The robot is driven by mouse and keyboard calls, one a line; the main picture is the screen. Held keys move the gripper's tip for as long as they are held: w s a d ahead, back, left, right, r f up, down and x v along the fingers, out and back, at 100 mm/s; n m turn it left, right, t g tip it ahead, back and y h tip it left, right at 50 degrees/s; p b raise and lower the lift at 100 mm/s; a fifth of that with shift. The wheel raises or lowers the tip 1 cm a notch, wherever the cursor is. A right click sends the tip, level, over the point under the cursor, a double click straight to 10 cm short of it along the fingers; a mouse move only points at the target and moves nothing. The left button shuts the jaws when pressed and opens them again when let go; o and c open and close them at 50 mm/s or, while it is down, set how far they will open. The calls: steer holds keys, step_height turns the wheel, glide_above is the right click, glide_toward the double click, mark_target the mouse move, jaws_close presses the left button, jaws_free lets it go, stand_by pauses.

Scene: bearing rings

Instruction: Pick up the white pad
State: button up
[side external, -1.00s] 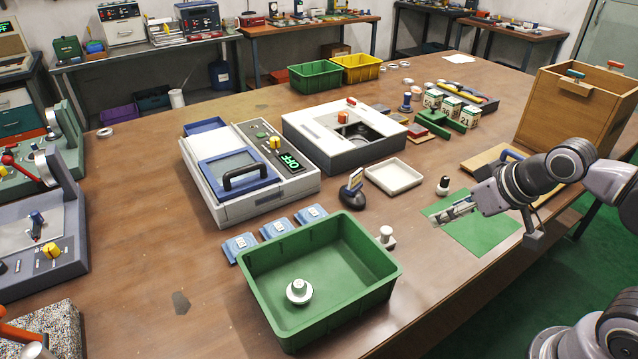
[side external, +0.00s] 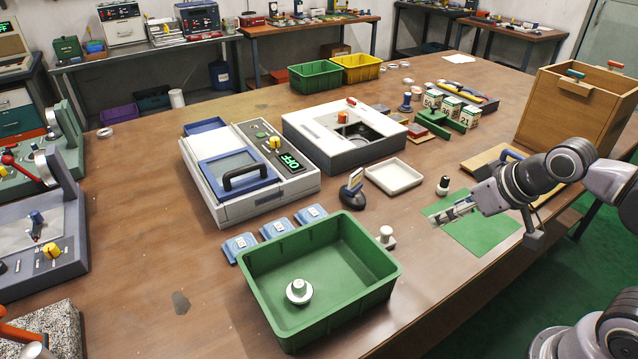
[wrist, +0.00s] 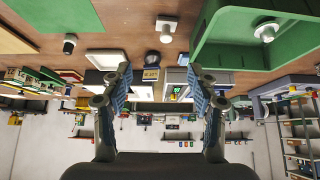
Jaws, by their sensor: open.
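A white square pad with a round white knob (side external: 387,237) stands on the brown table, just beyond the right corner of the green bin. It also shows at the top of the wrist view (wrist: 167,27). Another white-knobbed piece (side external: 299,291), with a round base, stands inside the green bin (side external: 375,283). I cannot tell for certain which of the two is the white pad. My gripper (side external: 447,212) is open and empty over the green mat (side external: 485,232), to the right of the square pad and apart from it. In the wrist view both fingers (wrist: 158,82) are spread.
A white shallow tray (side external: 394,177), a black-and-white knob (side external: 443,185) and a black-handled stamp (side external: 352,188) stand near the square pad. Blue packets (side external: 276,228) lie behind the bin. A wooden box (side external: 570,110) stands at right.

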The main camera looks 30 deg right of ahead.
steer(key=n+g, duration=0.7)
steer(key=n, duration=0.9)
glide_toward(387, 229)
steer(key=shift+s+d+f, duration=0.15)
steer(key=shift+s+d, duration=0.15)
steer(key=shift+d, duration=0.15)
steer(key=shift+w+f+n, duration=0.35)
steer(key=shift+f+n, duration=0.15)
steer(key=shift+f, duration=0.3)
step_height(387, 229, down, 5)
steer(key=shift+f, duration=0.1)
steer(key=shift+a+f, duration=0.25)
steer(key=shift+f, duration=1.05)
steer(key=shift+a+f, duration=0.25)
steer(key=shift+f, duration=1.05)
steer(key=c, duration=1.3)
